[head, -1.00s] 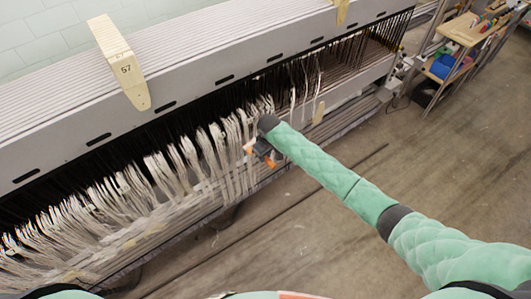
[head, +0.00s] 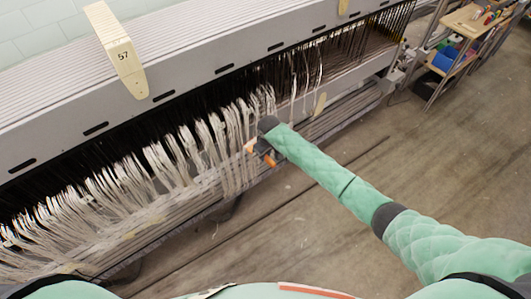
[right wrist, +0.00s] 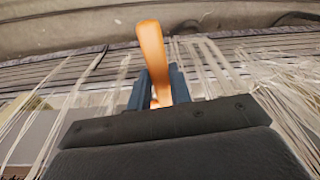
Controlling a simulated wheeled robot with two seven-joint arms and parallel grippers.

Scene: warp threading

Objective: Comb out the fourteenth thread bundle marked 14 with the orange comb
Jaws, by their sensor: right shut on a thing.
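White thread bundles (head: 140,178) hang in a long row from the machine. My right gripper (head: 262,152) is at the right part of the row, in front of the bundles. It is shut on the orange comb (right wrist: 152,55), which stands up between the blue-grey fingers (right wrist: 160,88) in the right wrist view. In the head view a bit of the orange comb (head: 269,160) shows at the fingertips. Pale threads (right wrist: 215,65) run on both sides of the comb; I cannot tell whether it touches them. No number 14 is readable. My left gripper is not in view.
A wooden-topped cart (head: 465,25) with a blue bin (head: 443,60) stands at the upper right. The floor (head: 400,160) at right is clear.

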